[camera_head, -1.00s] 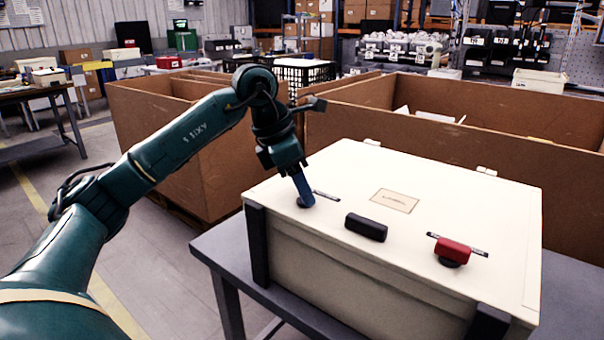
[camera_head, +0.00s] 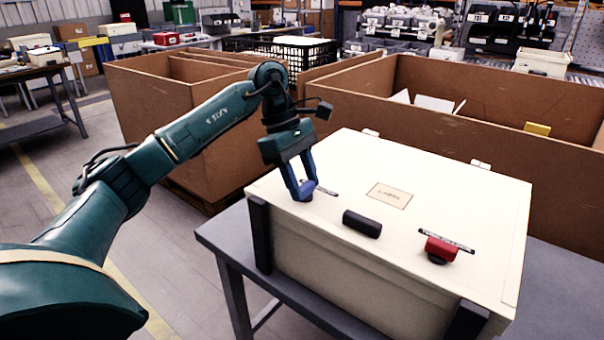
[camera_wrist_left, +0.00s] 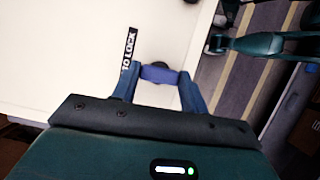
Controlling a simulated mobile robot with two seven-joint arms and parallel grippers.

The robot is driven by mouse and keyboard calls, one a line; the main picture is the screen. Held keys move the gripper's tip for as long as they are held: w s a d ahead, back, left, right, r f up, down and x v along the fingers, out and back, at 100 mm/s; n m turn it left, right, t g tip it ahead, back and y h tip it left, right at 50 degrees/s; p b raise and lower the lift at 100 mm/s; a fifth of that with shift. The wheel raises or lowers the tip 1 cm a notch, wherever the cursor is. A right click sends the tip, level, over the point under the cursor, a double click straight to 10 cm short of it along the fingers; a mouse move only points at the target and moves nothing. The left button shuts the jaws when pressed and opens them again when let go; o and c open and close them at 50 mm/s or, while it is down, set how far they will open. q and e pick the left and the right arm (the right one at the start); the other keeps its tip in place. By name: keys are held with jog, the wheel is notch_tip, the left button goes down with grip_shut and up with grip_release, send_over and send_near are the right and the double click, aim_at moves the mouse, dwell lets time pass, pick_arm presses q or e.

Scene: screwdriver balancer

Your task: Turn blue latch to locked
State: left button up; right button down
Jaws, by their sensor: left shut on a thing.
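The blue latch (camera_head: 306,186) sits on the lid of the cream case (camera_head: 470,200), near its left front corner. My left gripper (camera_head: 302,192) reaches down to it, and its two blue fingers are shut on the latch from both sides. The latch's base is partly hidden by the fingers. My right gripper is in neither view.
A black handle (camera_head: 362,223) and a red latch (camera_head: 440,249) with its own label are on the lid to the right. The case stands on a grey table (camera_head: 565,290). Large brown bins (camera_head: 420,130) stand behind it.

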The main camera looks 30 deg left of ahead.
pick_arm(q)
jog(key=shift+r+m, duration=0.1)
jog(key=shift+m, duration=0.2)
dwell(0.4)
jog(key=o, duration=0.9)
jog(key=shift+o, duration=0.4)
